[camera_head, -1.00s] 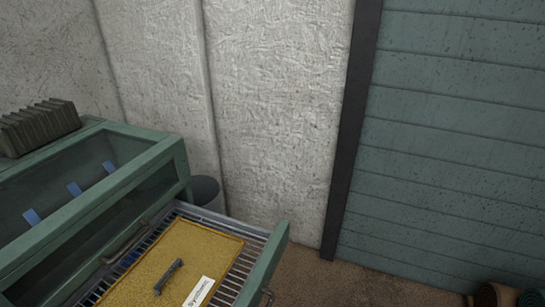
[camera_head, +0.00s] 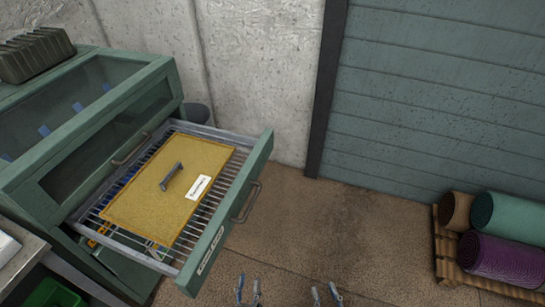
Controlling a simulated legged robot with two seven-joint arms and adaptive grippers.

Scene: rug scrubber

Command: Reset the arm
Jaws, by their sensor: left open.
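My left gripper (camera_head: 248,290) shows at the bottom edge, with its two fingertips apart and nothing between them. My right gripper (camera_head: 325,294) is a little to its right, also with fingertips apart and empty. Only the tips of both show; the arms are out of the frame. Both are over the brown floor, in front of the open drawer and touching nothing in view.
A green cabinet (camera_head: 22,185) stands at left, its drawer (camera_head: 226,217) pulled out. A yellow panel (camera_head: 150,210) with a dark handle and white label lies on the drawer's rack. Rolled rugs (camera_head: 500,257) lie on a wooden pallet (camera_head: 447,268) at right. The floor (camera_head: 340,230) between is clear.

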